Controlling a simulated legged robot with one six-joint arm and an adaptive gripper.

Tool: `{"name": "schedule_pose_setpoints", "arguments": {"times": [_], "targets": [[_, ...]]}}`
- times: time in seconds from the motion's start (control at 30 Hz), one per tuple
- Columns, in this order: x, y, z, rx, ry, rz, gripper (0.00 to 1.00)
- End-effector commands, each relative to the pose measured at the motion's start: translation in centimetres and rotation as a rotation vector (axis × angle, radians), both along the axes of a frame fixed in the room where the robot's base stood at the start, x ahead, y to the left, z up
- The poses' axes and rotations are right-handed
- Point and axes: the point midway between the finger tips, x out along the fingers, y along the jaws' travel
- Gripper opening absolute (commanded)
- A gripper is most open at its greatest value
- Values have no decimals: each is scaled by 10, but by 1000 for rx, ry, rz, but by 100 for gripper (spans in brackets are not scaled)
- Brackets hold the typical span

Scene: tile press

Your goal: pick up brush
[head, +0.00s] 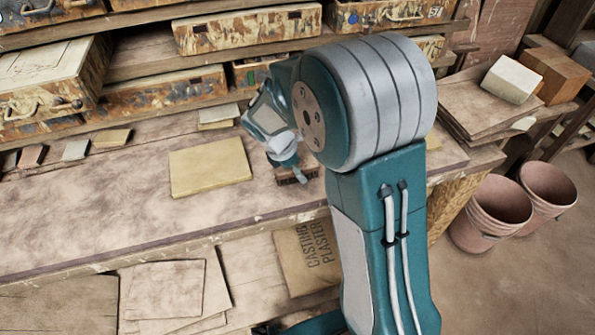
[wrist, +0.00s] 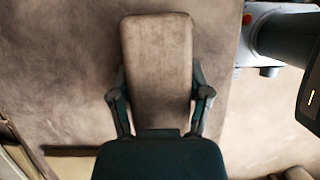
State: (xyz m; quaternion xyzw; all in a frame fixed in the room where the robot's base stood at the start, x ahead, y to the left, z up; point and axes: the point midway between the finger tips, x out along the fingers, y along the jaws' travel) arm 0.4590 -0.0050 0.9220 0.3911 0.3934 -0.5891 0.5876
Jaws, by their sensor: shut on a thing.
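The brush (wrist: 157,65) shows in the wrist view as a worn wooden block with rounded corners. My gripper (wrist: 160,100) has a finger on each long side of it and is shut on it. In the head view the brush (head: 297,173) is partly hidden behind my arm, with its dark bristles facing down at the workbench top. My gripper (head: 290,170) is mostly hidden there by my own wrist. I cannot tell whether the bristles touch the bench.
The workbench (head: 95,205) carries a flat yellowish slab (head: 209,167) left of the brush. Small tiles (head: 75,149) lie along the back, below shelves of wooden drawers (head: 150,95). A stack of boards with a white block (head: 511,79) is at right. Pink buckets (head: 490,212) stand on the floor.

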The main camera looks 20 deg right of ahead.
Motion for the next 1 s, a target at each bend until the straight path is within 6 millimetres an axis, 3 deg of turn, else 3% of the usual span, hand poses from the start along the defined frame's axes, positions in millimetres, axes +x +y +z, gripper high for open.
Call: {"name": "schedule_pose_setpoints", "arguments": {"times": [0.17,0.6,1.0], "targets": [[-1,0,30,2,-6,0,6],[-52,1,88,2,-7,1,6],[-112,2,113,2,-5,1,6]]}}
